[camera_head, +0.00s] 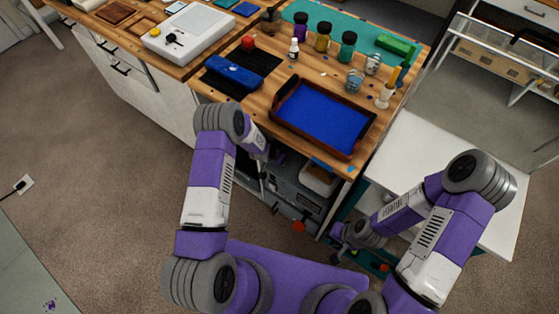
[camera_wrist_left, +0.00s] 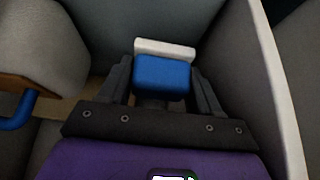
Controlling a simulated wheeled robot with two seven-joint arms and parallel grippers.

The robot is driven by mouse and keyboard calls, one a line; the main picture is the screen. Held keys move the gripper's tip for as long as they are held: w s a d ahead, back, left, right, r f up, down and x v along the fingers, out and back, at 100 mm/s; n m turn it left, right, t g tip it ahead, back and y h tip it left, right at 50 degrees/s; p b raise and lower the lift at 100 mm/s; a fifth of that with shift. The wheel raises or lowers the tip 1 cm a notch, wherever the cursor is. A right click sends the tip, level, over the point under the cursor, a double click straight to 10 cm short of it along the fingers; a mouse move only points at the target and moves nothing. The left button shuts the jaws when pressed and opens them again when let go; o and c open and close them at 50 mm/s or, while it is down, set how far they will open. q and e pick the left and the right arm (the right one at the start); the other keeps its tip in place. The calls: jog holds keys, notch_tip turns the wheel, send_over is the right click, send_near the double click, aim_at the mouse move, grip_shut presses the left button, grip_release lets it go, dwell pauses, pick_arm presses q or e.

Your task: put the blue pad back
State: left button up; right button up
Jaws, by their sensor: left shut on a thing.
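In the left wrist view, a small blue pad (camera_wrist_left: 162,76) with a pale layer behind it sits between the two fingers of my left gripper (camera_wrist_left: 163,88), which is shut on it. In the head view my left gripper (camera_head: 275,158) is low at the table's front edge, mostly hidden behind my own arm, and the pad cannot be made out there. My right gripper (camera_head: 342,243) is low, in front of the open shelf space under the table. Its fingers are too small and dark to tell whether they are open.
A brown-rimmed tray (camera_head: 281,94) with a blue bottom lies near the wooden table's front edge. A blue roll-shaped object (camera_head: 235,72) lies on a black mat. A white side surface (camera_head: 415,150) is clear.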

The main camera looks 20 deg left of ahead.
pick_arm(q)
jog(key=shift+f+b, duration=0.55)
jog(key=shift+f, duration=1.15)
jog(key=shift+f, duration=0.1)
jog(key=o, duration=0.6)
jog(key=shift+f, duration=0.1)
jog(key=shift+c, duration=0.2)
jog(key=o, duration=0.5)
jog(key=shift+c, duration=0.2)
jog(key=shift+r, duration=0.2)
jog(key=p+v, duration=0.3)
jog(key=v, duration=0.8)
jog(key=s+d+n+g+h, duration=0.1)
jog(key=s+d+n+g, duration=0.1)
jog(key=s, duration=0.9)
jog(key=s+d+r+n+g+h, duration=0.1)
jog(key=s+d+n+g, duration=0.2)
jog(key=s, duration=0.9)
jog(key=d+n, duration=0.1)
jog(key=d, duration=0.1)
jog(key=shift+s+d+n+p, duration=0.3)
jog(key=shift+d+n, duration=0.1)
